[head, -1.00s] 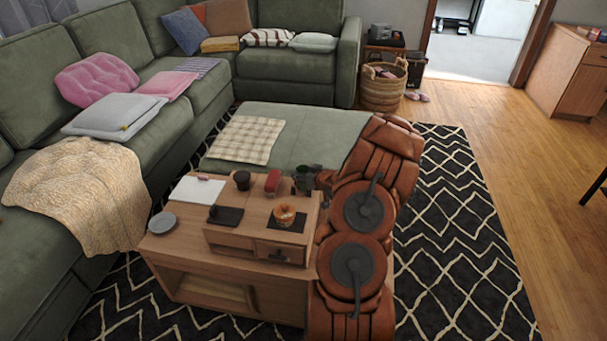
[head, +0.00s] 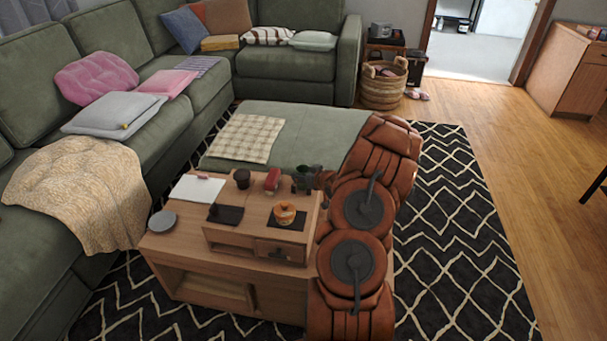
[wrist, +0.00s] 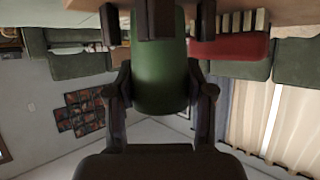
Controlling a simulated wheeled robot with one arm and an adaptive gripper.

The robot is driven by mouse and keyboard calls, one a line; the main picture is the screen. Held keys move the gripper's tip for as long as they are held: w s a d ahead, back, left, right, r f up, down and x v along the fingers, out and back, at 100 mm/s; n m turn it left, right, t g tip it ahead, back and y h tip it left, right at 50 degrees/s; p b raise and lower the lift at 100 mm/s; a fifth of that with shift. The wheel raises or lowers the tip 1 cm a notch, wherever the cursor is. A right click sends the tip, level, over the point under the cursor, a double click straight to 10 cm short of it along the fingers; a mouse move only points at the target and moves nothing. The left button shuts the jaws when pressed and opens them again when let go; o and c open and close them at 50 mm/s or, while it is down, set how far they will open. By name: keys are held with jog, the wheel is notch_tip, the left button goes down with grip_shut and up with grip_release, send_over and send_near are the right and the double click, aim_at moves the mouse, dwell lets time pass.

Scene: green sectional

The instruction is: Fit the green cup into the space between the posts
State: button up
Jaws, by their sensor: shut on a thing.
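The green cup (wrist: 160,75) is between the two fingers of my gripper (wrist: 162,95) in the wrist view, where the picture is upside down. My gripper is shut on it. Dark posts stand around the cup's tabletop end: one (wrist: 155,20) overlaps the cup, one (wrist: 207,20) is close at its right, and one (wrist: 110,25) is at the left with a gap. Whether the cup touches the posts or the surface is unclear. In the head view the dark posts (head: 299,184) and cup are small and crowded at the right end of the wooden unit, partly hidden by my arm.
A red thing (head: 272,180) and a dark cup (head: 242,179) stand left of the posts. An orange pot (head: 285,213) sits on a dark mat in front. A white sheet (head: 197,188) and a grey plate (head: 163,220) lie further left on the wooden table (head: 190,255).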

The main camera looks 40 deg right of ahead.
jog(key=shift+f, duration=0.15)
dwell(0.3)
jog(key=o, duration=1.2)
notch_tip(320, 180, up, 8)
jog(key=p, duration=0.4)
jog(key=shift+p, duration=0.35)
dwell(0.6)
